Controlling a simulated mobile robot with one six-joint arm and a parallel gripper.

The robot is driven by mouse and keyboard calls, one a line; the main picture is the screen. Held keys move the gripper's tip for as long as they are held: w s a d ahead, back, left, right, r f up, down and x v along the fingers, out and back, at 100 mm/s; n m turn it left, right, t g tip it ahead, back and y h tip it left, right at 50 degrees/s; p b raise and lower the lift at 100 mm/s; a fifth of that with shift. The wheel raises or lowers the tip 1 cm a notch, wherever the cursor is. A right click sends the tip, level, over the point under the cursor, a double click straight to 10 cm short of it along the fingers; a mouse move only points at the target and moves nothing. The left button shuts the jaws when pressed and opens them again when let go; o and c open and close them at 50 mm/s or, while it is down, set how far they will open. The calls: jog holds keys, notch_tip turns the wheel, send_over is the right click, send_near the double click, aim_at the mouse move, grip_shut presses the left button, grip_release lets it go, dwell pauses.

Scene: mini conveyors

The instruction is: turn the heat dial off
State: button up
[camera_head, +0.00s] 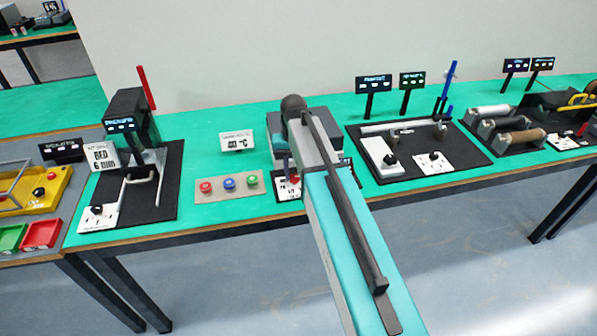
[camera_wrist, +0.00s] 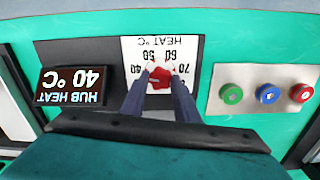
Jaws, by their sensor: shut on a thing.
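The heat dial is a red knob (camera_wrist: 159,77) on a white plate marked HEAT °C (camera_wrist: 175,45), with numbers from 40 to 70 visible around it, upside down in the wrist view. My gripper (camera_wrist: 160,82) is shut on the red knob, one dark finger on each side. In the head view a bit of red at the dial (camera_head: 293,179) shows beside my arm, which hides most of the station. A small display reading HUB HEAT 40 °C (camera_wrist: 75,87) sits beside the dial plate in the wrist view. The knob's exact pointer direction is hard to tell.
A panel with red, green and blue buttons (camera_wrist: 268,95) lies close to the dial. A black press station (camera_head: 130,190) is to the left, and a roller station (camera_head: 420,150) to the right.

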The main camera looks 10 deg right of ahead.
aim_at(294, 176)
jog(key=n, duration=0.4)
jog(key=shift+d+n, duration=0.1)
jog(key=shift+n, duration=0.2)
jog(key=shift+n+p, duration=0.35)
jog(key=shift+n, duration=1.75)
jog(key=shift+c, duration=0.2)
jog(key=shift+o, duration=0.2)
jog(key=o, duration=1)
jog(key=shift+o, duration=0.2)
jog(key=shift+r, duration=0.15)
notch_tip(294, 176, up, 14)
jog(key=b, duration=0.2)
jog(key=shift+f+b, duration=0.25)
jog(key=shift+b, duration=0.1)
